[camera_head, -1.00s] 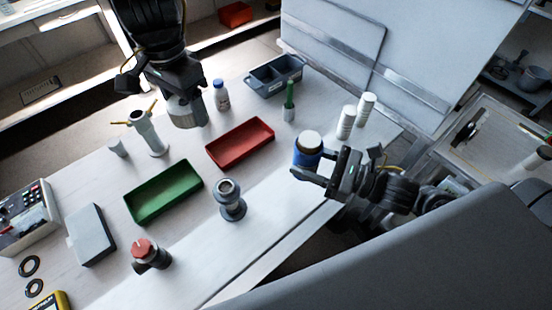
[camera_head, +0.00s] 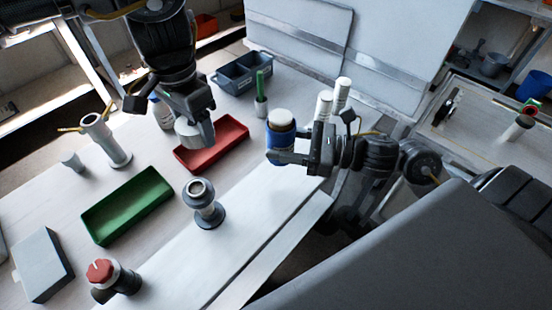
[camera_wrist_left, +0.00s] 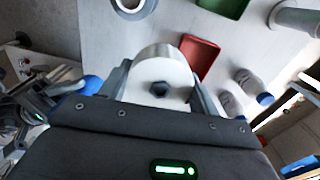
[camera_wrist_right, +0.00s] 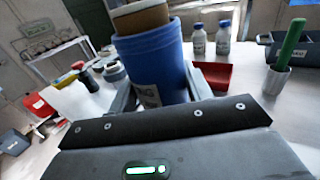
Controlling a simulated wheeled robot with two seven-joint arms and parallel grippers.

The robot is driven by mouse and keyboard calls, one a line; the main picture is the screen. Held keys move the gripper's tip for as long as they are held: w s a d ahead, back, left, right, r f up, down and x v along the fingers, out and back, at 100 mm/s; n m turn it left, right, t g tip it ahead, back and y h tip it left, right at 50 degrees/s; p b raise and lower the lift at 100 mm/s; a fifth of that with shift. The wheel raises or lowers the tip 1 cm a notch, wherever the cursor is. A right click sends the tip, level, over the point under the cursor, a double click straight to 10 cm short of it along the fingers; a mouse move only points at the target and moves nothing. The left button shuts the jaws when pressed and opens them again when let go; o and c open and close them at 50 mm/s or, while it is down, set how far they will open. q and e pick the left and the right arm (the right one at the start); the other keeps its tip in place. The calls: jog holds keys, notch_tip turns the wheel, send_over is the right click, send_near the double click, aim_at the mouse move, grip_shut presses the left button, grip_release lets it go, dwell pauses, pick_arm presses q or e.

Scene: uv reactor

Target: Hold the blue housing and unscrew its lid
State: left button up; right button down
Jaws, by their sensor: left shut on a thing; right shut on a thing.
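The blue housing (camera_head: 281,145) stands upright at the table's right side, its tan neck and pale top showing with no lid over them. My right gripper (camera_head: 285,159) is shut around its side. In the right wrist view the blue body (camera_wrist_right: 152,62) fills the space between the fingers. My left gripper (camera_head: 197,128) is shut on a white round lid (camera_head: 187,134), held in the air in front of the red tray in the picture. In the left wrist view the lid (camera_wrist_left: 158,66) shows a dark hexagonal spot and sits between both fingers.
The red tray (camera_head: 237,131) and green tray (camera_head: 92,222) look empty. A grey flanged fitting (camera_head: 203,204) stands in front. White bottles (camera_head: 341,93) stand behind the housing. A grey divided bin (camera_head: 226,82) and a green-handled tool in a cup (camera_head: 260,105) stand farther back.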

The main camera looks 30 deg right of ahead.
pick_arm(q)
jog(key=shift+r+p, duration=0.3)
jog(key=shift+p, duration=0.6)
pick_arm(e)
jog(key=shift+w+d+f, duration=0.1)
jog(key=shift+w+d, duration=0.05)
jog(key=shift+w, duration=0.35)
jog(key=shift+w+d+f, duration=0.1)
jog(key=shift+w+d, duration=0.05)
jog(key=shift+w, duration=0.3)
pick_arm(q)
jog(key=shift+r+p, duration=0.35)
pick_arm(e)
jog(key=w+f, duration=0.2)
jog(key=w+d+f, duration=0.1)
jog(key=w+f, duration=0.1)
jog(key=f, duration=0.1)
jog(key=shift+w+d+f, duration=0.15)
jog(key=shift+w+f, duration=0.05)
jog(key=shift+f, duration=0.05)
jog(key=shift+w+f, duration=0.3)
jog(key=shift+f, duration=0.1)
pick_arm(q)
jog(key=shift+r+p, duration=0.7)
pick_arm(e)
notch_tip(320, 180, down, 3)
jog(key=shift+r, duration=0.1)
jog(key=shift+f, duration=0.2)
pick_arm(q)
jog(key=shift+f, duration=0.15)
